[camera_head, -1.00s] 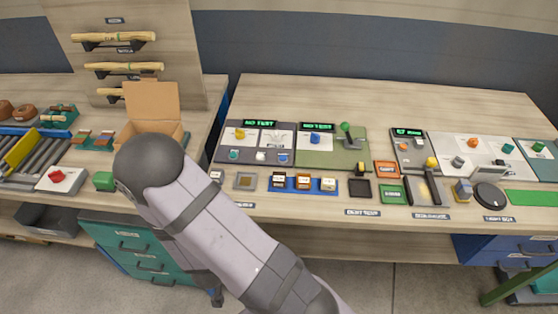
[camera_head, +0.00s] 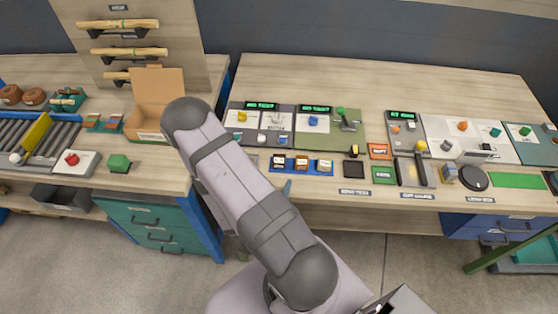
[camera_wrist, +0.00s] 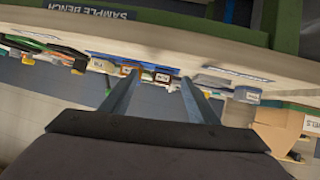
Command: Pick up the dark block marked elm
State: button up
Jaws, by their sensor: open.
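The dark block (camera_head: 279,162) is the leftmost of three blocks on a blue tray (camera_head: 291,173) on the long bench. Its white label is too small to read surely. In the wrist view the dark block (camera_wrist: 163,74) shows between my fingertips in the picture, beyond them. A brown block (camera_head: 301,164) and a pale block (camera_head: 325,166) stand beside it. My gripper (camera_wrist: 159,82) is open and empty, at the bench's front edge, apart from the blocks. In the head view my arm hides most of it; only a blue finger piece shows.
Test panels (camera_head: 260,122) with coloured knobs stand behind the tray. A green pad (camera_head: 383,175) and a black dial (camera_head: 473,178) lie to the right. An open cardboard box (camera_head: 160,97) is on the left bench. The back of the long bench is clear.

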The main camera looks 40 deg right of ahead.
aim_at(279, 161)
jog(key=shift+w+d+r+n+t, duration=0.15)
jog(key=shift+w+d+t, duration=0.15)
jog(key=shift+d, duration=0.25)
jog(key=shift+w+d+f+n+t, duration=0.15)
jog(key=shift+d+t, duration=0.15)
jog(key=shift+d, duration=0.25)
jog(key=shift+w+d+r+t+y, duration=0.3)
jog(key=shift+d+r+t, duration=0.1)
jog(key=shift+t, duration=0.2)
jog(key=shift+w+d+f+b, duration=0.35)
jog(key=shift+w+d+b, duration=0.1)
jog(key=shift+b, duration=0.4)
jog(key=shift+b+x, duration=0.9)
jog(key=shift+x, duration=0.1)
jog(key=shift+w+d+p, duration=0.75)
jog(key=shift+w+p, duration=0.1)
jog(key=shift+w, duration=0.25)
jog(key=shift+w+d+f, duration=0.35)
jog(key=shift+w+d, duration=0.1)
jog(key=c, duration=1.1)
